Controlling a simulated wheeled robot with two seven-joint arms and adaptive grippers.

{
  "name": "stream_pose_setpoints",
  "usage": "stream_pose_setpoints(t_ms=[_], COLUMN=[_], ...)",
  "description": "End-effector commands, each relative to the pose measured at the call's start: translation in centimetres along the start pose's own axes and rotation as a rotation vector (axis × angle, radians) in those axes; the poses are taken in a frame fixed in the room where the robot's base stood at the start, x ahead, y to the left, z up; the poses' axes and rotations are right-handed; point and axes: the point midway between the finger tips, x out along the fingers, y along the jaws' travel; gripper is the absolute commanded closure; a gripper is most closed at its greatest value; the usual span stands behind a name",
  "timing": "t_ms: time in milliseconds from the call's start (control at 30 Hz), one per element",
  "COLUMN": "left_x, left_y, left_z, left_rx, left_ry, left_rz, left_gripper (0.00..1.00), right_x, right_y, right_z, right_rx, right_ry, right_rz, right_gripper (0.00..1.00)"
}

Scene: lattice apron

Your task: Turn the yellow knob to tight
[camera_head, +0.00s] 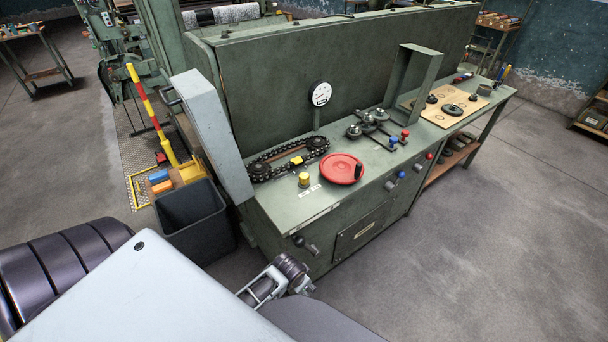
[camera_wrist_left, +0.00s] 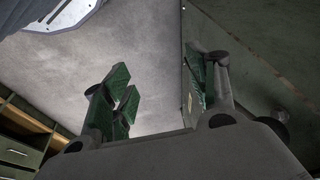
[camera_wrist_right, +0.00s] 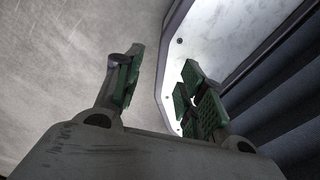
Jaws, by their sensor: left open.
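The yellow knob (camera_head: 304,180) is a small round cap standing on the front part of the green bench top (camera_head: 290,212). It sits left of the red handwheel (camera_head: 340,169), with a small pale label beside it. No gripper touches it. My left gripper (camera_wrist_left: 165,85) shows in its wrist view with its green-padded fingers apart and nothing between them. My right gripper (camera_wrist_right: 158,85) also has its fingers apart and empty, close to my pale body cover. The knob is in neither wrist view. In the head view I cannot make out either gripper's fingertips.
A chain on sprockets (camera_head: 289,158) lies behind the knob, and a gauge (camera_head: 320,94) is on the back panel. A grey slanted guard (camera_head: 212,135) rises at the bench's left end. A black bin (camera_head: 196,222) stands below it. Open floor (camera_head: 500,240) lies right of the bench.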

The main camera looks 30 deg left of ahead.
Motion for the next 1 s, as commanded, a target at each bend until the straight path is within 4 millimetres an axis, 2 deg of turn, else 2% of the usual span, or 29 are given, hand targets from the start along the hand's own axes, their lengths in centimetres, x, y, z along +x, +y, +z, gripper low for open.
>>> stream_pose_setpoints(t_ms=[33, 100, 433, 700, 1000], left_x=[-1.5, -3.2, -10.6, -13.3, -14.3], left_y=[0.1, 0.2, 1.6, 2.8, 3.6], left_z=[-0.9, -1.9, -6.7, -9.7, -13.2], left_rx=[0.011, 0.031, 0.218, 0.431, 0.730], left_ry=[0.009, 0.015, 0.045, 0.057, 0.055], left_rz=[0.003, 0.008, 0.055, 0.095, 0.132], left_gripper=[0.42, 0.42, 0.42, 0.42, 0.42], right_x=[-0.3, -0.5, -1.3, -1.7, -1.9], right_y=[-0.1, -0.2, -1.0, -1.8, -1.4], right_z=[-0.2, -0.4, -1.2, -1.3, -1.0], right_rx=[0.000, 0.001, 0.004, 0.006, 0.004], right_ry=[0.002, 0.004, 0.012, 0.013, 0.009], right_rz=[-0.001, -0.002, -0.011, -0.019, -0.015], right_gripper=[0.60, 0.60, 0.60, 0.60, 0.60])
